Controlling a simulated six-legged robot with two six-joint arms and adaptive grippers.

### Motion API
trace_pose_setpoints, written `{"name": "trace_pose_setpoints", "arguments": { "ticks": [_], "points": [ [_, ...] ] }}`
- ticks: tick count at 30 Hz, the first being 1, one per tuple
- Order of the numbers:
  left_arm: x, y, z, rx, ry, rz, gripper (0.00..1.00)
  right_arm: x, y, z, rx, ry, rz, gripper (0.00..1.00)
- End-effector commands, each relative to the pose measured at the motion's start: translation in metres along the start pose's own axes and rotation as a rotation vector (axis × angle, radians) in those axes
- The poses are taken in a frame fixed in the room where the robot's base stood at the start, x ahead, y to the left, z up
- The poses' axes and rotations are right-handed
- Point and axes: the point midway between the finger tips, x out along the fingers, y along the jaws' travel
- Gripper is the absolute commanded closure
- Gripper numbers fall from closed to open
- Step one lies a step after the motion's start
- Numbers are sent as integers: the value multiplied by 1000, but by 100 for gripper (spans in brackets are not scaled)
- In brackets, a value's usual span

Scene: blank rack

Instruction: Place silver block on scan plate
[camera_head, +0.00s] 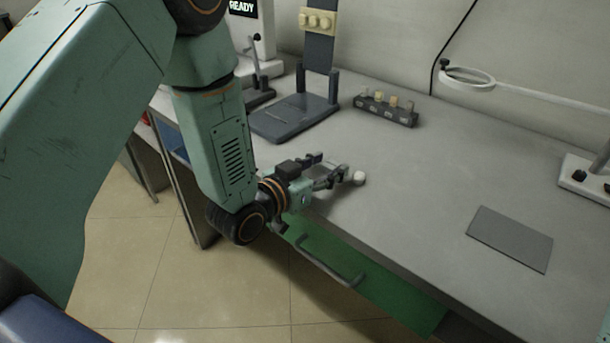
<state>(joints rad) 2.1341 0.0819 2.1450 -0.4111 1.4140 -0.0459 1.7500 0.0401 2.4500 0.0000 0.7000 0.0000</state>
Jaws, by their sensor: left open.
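My left gripper (337,172) reaches over the front edge of the bench, low near the bench top, with its fingers apart. A small pale, rounded block (359,178) sits on the bench right at its fingertips; whether it touches a finger is unclear. It looks whitish, and I cannot tell for sure that it is the silver block. A flat dark grey plate (510,238) lies on the bench at the right, apart from the gripper, with nothing on it. I cannot confirm that this is the scan plate. My right gripper is out of view.
A dark rack (387,108) with several pale blanks stands at the back. Left of it is a grey stand (295,117) with an upright column. A ring arm (467,78) reaches in from the right. A green drawer (365,280) is below the bench edge. The bench middle is clear.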

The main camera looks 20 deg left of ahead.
Motion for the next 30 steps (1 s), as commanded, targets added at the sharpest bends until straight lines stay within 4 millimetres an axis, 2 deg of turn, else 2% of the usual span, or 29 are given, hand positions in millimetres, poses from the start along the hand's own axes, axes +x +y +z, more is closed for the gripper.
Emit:
{"name": "trace_pose_setpoints", "arguments": {
  "ticks": [6,15,22,30],
  "points": [
    [-44,-2,0,-10,-4,-6,50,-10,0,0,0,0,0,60],
    [-88,-1,-1,-8,-2,-5,50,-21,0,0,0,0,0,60],
    [-107,0,0,-6,-2,-3,50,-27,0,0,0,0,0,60],
    [-112,0,0,-3,0,-1,50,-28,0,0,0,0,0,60]
  ]
}}
